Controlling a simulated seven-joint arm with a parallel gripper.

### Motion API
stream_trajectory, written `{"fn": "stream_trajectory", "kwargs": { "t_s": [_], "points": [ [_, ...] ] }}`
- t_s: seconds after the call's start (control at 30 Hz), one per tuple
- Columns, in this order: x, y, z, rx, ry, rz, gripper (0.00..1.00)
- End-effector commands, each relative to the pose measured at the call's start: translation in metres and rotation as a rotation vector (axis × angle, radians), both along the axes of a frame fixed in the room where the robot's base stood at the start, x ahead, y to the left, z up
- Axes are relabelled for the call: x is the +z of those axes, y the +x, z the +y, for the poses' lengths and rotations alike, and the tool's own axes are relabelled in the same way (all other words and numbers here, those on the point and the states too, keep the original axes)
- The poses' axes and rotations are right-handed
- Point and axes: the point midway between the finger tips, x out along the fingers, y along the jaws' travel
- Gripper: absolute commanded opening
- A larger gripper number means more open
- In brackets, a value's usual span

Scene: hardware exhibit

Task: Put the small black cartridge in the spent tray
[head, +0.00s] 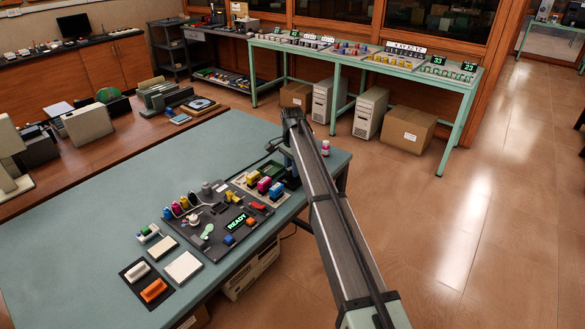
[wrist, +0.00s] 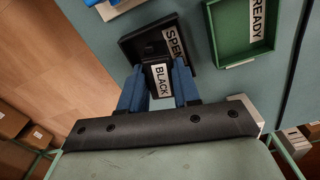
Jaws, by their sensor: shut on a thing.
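The small black cartridge, with a white BLACK label (wrist: 161,81), is between the blue fingers of my gripper (wrist: 160,88) in the wrist view. My gripper is shut on it. The spent tray (wrist: 131,46) is a shallow black tray with a white label reading SPEN, its end covered. The cartridge overlaps the tray's near side in the wrist view; I cannot tell its height above the tray or whether it touches.
A green tray labelled READY (wrist: 236,56) lies right of the spent tray in the wrist view. In the head view, colored cartridges (head: 264,184) and a dark panel with a READY display (head: 236,221) stand on the teal bench (head: 90,240). The bench's left part is clear.

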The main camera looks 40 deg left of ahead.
Motion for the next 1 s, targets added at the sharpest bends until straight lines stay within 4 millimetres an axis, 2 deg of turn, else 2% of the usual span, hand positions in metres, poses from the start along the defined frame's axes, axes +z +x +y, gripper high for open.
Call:
{"fn": "stream_trajectory", "kwargs": {
  "t_s": [1.0],
  "points": [
    [-0.0099,0.0000,0.0001,0.000,0.000,0.000,0.10]
  ]
}}
